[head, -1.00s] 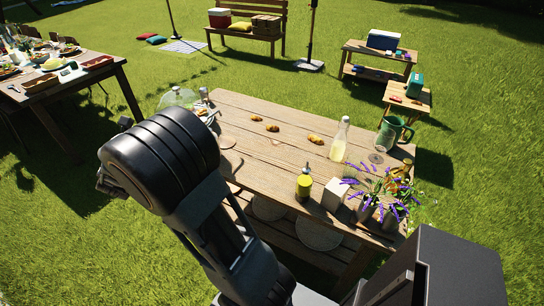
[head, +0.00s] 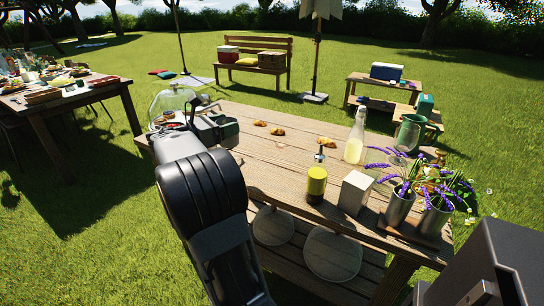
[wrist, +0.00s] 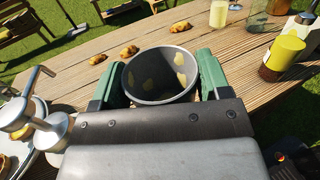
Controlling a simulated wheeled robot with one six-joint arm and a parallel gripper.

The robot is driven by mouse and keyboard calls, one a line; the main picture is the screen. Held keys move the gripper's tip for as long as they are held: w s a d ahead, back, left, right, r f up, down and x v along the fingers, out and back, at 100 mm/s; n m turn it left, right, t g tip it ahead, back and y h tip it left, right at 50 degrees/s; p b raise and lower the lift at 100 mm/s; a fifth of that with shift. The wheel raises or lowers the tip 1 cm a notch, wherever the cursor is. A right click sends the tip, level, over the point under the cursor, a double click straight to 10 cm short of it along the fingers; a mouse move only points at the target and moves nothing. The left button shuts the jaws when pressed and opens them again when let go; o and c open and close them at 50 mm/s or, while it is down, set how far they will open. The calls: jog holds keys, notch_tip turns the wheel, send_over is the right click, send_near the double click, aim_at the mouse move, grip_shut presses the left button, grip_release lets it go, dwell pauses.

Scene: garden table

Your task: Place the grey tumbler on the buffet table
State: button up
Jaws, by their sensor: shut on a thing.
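The grey tumbler (wrist: 150,88) is between the two green fingers of my gripper (wrist: 160,72) in the wrist view. The gripper is shut on it. Its open mouth faces the wrist camera, and light patches show inside. In the head view my gripper (head: 215,127) is over the left end of the near wooden table (head: 290,165); my arm mostly hides the tumbler there. I cannot tell whether its base touches the wood. Another wooden table (head: 115,90), laden with dishes, stands at the far left. Which table is the buffet table is not marked.
A glass dome (head: 172,102) stands close left of my gripper. Several pastries (head: 277,132) lie beyond it. To the right stand a bottle (head: 355,138), a yellow jar (head: 316,182), a white box (head: 355,192) and flower pots (head: 400,205). Grass separates the tables.

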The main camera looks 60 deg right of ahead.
jog(key=shift+s+d+f+b, duration=0.85)
jog(key=shift+s+d+f, duration=0.55)
jog(key=shift+f, duration=0.6)
jog(key=shift+s+d+f+b, duration=0.8)
jog(key=shift+s+d+f, duration=0.5)
jog(key=shift+f, duration=0.65)
jog(key=shift+s+d+f+b, duration=0.85)
jog(key=shift+s+d+f, duration=0.3)
jog(key=shift+s+f, duration=0.65)
jog(key=shift+w+f, duration=0.2)
jog(key=shift+f, duration=0.1)
jog(key=shift+f, duration=0.15)
jog(key=o, duration=0.9)
jog(key=shift+o, duration=0.2)
